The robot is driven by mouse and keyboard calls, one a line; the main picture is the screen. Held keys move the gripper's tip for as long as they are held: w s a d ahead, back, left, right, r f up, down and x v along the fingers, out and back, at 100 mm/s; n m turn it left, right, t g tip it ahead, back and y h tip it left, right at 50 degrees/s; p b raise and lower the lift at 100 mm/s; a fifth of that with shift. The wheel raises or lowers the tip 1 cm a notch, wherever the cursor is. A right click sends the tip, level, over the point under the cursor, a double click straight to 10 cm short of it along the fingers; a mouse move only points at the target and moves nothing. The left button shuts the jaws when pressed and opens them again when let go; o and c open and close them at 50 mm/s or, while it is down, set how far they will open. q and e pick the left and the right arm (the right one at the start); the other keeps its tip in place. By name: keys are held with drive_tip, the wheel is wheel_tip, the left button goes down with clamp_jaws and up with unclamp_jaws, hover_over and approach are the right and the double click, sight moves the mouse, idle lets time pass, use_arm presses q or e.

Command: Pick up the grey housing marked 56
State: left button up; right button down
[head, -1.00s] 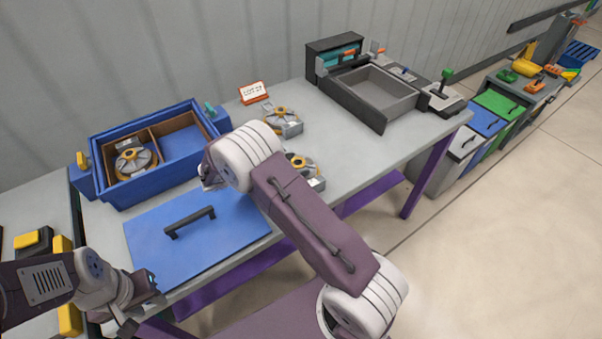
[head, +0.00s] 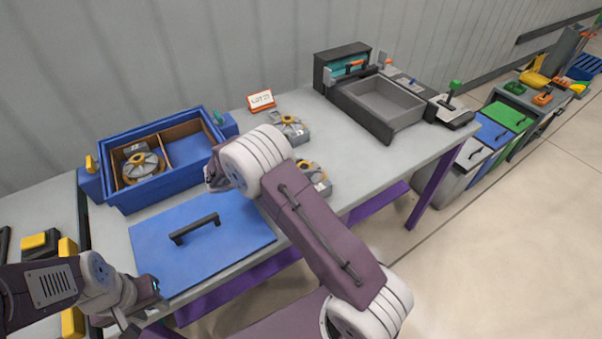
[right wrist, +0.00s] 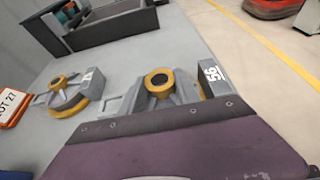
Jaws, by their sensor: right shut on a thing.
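The grey housing marked 56 (head: 322,186) has a yellow ring and is at the front of the table, partly behind my right forearm. In the right wrist view its 56 label (right wrist: 212,74) shows, and a purple panel covers its lower part. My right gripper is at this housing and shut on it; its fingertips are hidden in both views. I cannot tell whether the housing is clear of the table. My left gripper (head: 146,304) is open and empty at the front left, beside the blue lid.
A similar housing (head: 290,130) stands behind, near the LOT 27 sign (head: 261,100). A blue box (head: 160,197) holds another housing in its left compartment; its right compartment is empty. A blue lid (head: 235,250) with a black handle lies in front. A grey tray (head: 385,108) stands at the right.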

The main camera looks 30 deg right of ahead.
wheel_tip(320, 180, up, 2)
drive_tip(key=shift+r, duration=0.1)
drive_tip(key=s+d+r, duration=0.5)
drive_tip(key=s+r, duration=0.2)
drive_tip(key=s, duration=0.3)
drive_tip(key=shift+d, duration=0.4)
